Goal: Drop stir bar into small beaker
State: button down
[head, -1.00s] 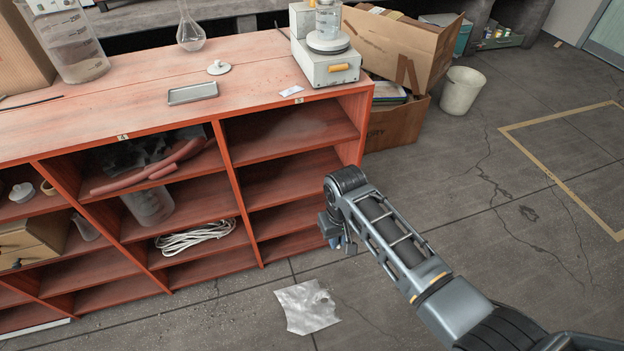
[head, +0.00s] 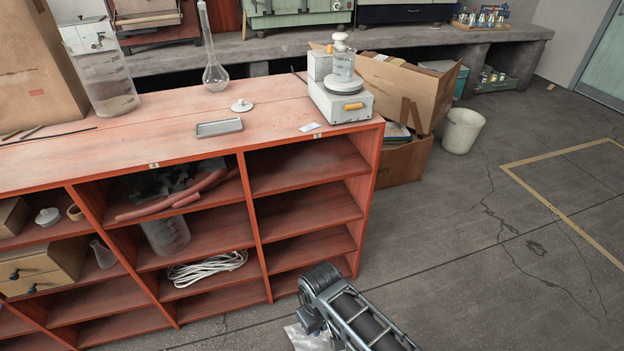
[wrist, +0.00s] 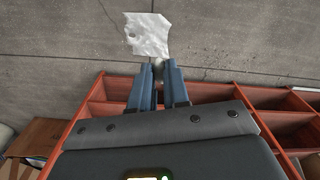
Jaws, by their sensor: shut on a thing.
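My gripper (wrist: 158,80) shows in the wrist view with its two blue fingers close together. A small pale piece, seemingly the stir bar (wrist: 158,67), shows between the fingertips; its shape is mostly hidden. In the head view my arm hangs low in front of the shelf unit, and the fingertips are hard to make out.
The red shelf unit (head: 90,153) carries a metal tray (head: 219,128), a white lidded piece (head: 241,106), a flask (head: 215,74) and a large plastic container (head: 105,80). Cardboard boxes (head: 410,85) and a white bin (head: 461,131) stand to its right. Floor at right is clear.

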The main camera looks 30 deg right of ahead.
aim_at(342, 79)
jog(key=i+l+u, duration=0.1)
jog(key=l+u, duration=0.25)
jog(key=l, duration=0.7)
jog(key=l+u, duration=0.3)
jog(key=l, duration=0.75)
